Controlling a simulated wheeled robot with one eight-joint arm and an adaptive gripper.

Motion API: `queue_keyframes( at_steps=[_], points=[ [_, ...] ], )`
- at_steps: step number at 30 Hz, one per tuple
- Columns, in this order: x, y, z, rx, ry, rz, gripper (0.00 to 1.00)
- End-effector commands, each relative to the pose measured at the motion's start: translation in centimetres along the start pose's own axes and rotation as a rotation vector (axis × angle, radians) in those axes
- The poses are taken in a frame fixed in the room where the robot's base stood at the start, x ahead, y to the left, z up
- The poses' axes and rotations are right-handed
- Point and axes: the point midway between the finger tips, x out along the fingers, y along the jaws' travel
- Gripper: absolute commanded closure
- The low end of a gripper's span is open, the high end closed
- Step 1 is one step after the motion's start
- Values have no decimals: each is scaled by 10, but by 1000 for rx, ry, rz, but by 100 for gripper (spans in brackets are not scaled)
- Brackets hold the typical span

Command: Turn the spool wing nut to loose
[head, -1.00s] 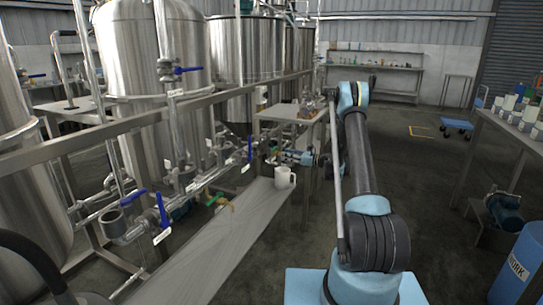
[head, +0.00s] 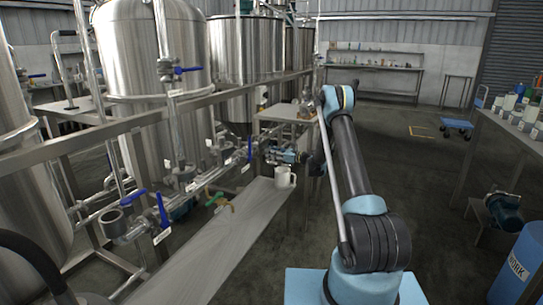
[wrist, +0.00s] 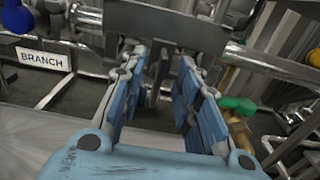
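My gripper (wrist: 162,65) is open in the wrist view, its two blue fingers apart and pointing at a metal pipe fitting (wrist: 170,25) that runs across the top. A dark, narrow part (wrist: 153,80) shows in the gap between the fingers. It may be the spool wing nut, but I cannot tell for sure, nor whether the fingers touch it. In the head view my gripper (head: 284,156) is small, beside the pipe line just above the white mug. The wing nut cannot be made out there.
A white mug (head: 284,177) stands on the steel bench (head: 235,235), below my gripper. A green-handled brass valve (wrist: 238,112) is right of the fingers; a BRANCH label (wrist: 45,58) is at left. Blue-handled valves (head: 162,210) line the pipes.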

Motion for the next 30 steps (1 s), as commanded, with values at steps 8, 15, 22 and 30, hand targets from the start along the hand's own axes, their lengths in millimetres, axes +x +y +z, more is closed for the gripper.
queue_keyframes(
  at_steps=[8,15,22,30],
  points=[
    [0,0,0,0,0,-1,100],
    [2,0,0,-18,0,0,100],
    [2,0,0,-118,0,-1,100],
    [1,2,0,-344,0,-2,100]
  ],
)
